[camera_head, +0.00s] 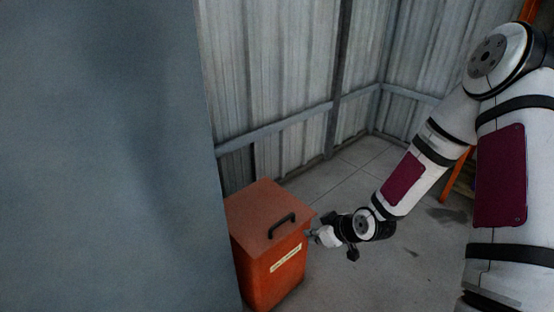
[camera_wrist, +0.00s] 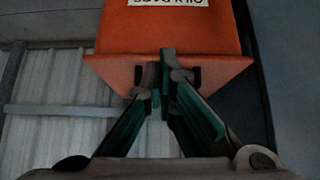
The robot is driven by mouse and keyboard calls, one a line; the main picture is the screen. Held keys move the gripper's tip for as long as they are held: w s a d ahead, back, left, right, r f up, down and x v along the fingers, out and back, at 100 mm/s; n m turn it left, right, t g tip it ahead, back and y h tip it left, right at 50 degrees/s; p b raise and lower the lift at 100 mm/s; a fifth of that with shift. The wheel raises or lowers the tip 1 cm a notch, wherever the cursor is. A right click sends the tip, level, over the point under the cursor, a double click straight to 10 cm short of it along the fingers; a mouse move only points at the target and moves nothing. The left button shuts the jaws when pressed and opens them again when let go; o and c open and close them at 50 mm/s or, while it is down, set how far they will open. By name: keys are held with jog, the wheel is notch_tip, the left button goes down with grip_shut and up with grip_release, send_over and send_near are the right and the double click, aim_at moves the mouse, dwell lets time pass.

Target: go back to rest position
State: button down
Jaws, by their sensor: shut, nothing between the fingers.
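My gripper (camera_head: 312,234) is at the right side of an orange bin (camera_head: 270,262) in the head view, close to the edge of its lid. In the wrist view my gripper (camera_wrist: 165,85) is shut, its fingertips together and nothing between them. The orange bin (camera_wrist: 180,30) fills the top middle there, with its lid edge (camera_wrist: 215,66) behind the fingertips. I cannot tell whether the fingers touch the lid. The lid is closed and has a black handle (camera_head: 283,222) on it.
A large grey-blue panel (camera_head: 100,150) fills the left of the head view, right beside the bin. Corrugated metal walls (camera_head: 270,70) with rails stand behind. The concrete floor (camera_head: 340,190) is clear between bin and walls. An orange frame (camera_head: 458,176) stands at the right, partly behind my arm.

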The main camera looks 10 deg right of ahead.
jog(key=s+d+r+m+g+h, duration=0.2)
jog(key=s+d+r+h, duration=0.1)
jog(key=s+r, duration=0.55)
jog(key=s+d+r+m+g+h, duration=0.1)
jog(key=s+d+r+g+h, duration=0.3)
jog(key=r, duration=0.8)
jog(key=s+a+r+m+y, duration=0.1)
jog(key=s+a+r+m, duration=0.3)
jog(key=s, duration=0.8)
jog(key=s+a+r+y, duration=0.2)
jog(key=s+r, duration=0.5)
jog(key=s, duration=0.5)
notch_tip(320, 180, up, 34)
jog(key=t+p, duration=0.3)
jog(key=p, duration=2.9)
jog(key=shift+w+d+f, duration=0.15)
jog(key=shift+d+f, duration=0.05)
jog(key=shift+d, duration=0.2)
